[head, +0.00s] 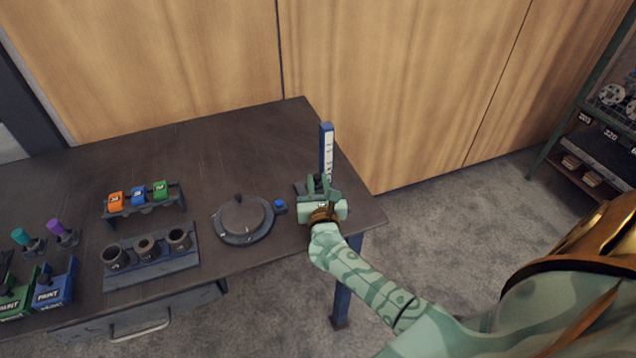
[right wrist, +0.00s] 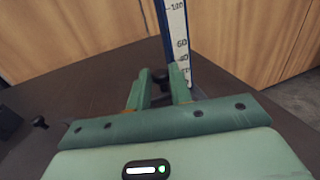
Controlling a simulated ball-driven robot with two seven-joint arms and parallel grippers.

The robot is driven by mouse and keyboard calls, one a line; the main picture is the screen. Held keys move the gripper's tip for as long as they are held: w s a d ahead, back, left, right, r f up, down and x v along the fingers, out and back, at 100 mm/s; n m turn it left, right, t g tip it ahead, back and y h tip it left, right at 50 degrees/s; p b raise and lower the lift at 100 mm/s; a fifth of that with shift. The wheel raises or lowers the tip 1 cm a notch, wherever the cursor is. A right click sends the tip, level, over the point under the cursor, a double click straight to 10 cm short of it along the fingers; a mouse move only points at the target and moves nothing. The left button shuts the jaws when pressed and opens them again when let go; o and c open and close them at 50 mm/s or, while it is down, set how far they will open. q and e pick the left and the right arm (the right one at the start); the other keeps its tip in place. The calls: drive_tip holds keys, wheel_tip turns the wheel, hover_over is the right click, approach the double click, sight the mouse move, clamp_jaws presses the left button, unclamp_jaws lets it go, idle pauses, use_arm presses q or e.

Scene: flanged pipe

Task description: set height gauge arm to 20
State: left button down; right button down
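The height gauge (head: 326,150) is an upright blue post with a white scale near the right end of the table. My right gripper (head: 321,183) is at the foot of the post, low over the table. In the right wrist view its two fingers (right wrist: 160,80) are parted, with a small dark knob (right wrist: 159,76) seen between their tips. I see no clear grip on it. The gauge's arm and its exact reading are mostly hidden by the gripper. My left gripper is out of view.
Left of the gripper is a round dial (head: 243,219) with a blue knob (head: 280,204). Further left are a block with several cups (head: 147,250), a rack of coloured blocks (head: 140,196) and paint boxes (head: 53,283). The table's right edge is close; wood panels stand behind.

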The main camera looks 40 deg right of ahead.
drive_tip(key=shift+r+p, duration=0.35)
drive_tip(key=shift+r, duration=0.2)
drive_tip(key=c, duration=1.3)
unclamp_jaws()
drive_tip(key=shift+o, duration=0.2)
drive_tip(key=shift+f, duration=0.1)
drive_tip(key=v, duration=1.6)
drive_tip(key=shift+a, duration=0.2)
drive_tip(key=shift+s, duration=0.1)
